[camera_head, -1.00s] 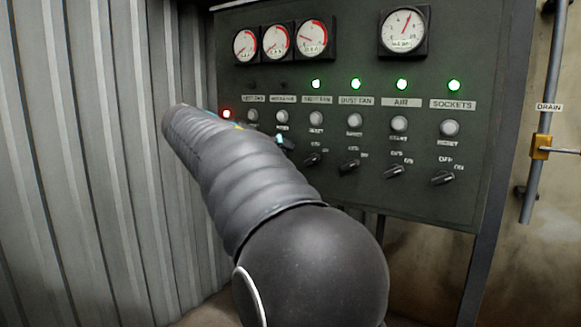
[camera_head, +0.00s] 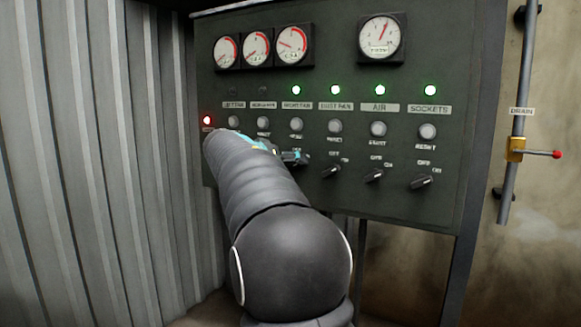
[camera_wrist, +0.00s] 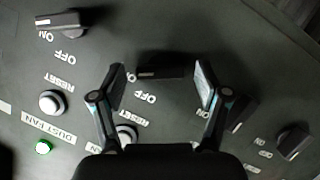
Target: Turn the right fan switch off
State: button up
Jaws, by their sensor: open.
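The right fan switch (camera_wrist: 168,66) is a dark rotary knob. In the wrist view it lies between the two fingers of my gripper (camera_wrist: 161,80), its handle pointing left towards the ON mark. My gripper is open, a finger on each side with a visible gap; contact with the panel cannot be told. In the head view my gripper (camera_head: 292,157) is at the panel below the right fan label (camera_head: 296,105), and my arm and gripper largely hide the switch. The right fan lamp (camera_head: 296,90) is lit green.
The dust fan switch (camera_wrist: 60,22) is left of my gripper in the wrist view. Another switch (camera_wrist: 242,112) sits close by the right finger. The air switch (camera_head: 373,175) and sockets switch (camera_head: 421,181) are farther right. A corrugated wall (camera_head: 90,150) stands left.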

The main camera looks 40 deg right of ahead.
jog(key=shift+d+f, duration=0.1)
jog(key=shift+d, duration=0.15)
jog(key=c, duration=1.2)
jog(key=shift+o, duration=0.2)
jog(key=shift+w, duration=0.1)
jog(key=n+g+h, duration=0.1)
jog(key=n, duration=0.1)
jog(key=n+g, duration=0.1)
jog(key=n, duration=0.1)
jog(key=shift+f+h, duration=0.1)
jog(key=shift+h, duration=0.3)
jog(key=n+h, duration=0.1)
jog(key=n, duration=0.1)
jog(key=n+h, duration=0.1)
jog(key=n, duration=0.2)
jog(key=shift+f+g+p, duration=0.1)
jog(key=shift+g+p, duration=0.25)
jog(key=shift+g, duration=0.05)
jog(key=shift+n, duration=0.3)
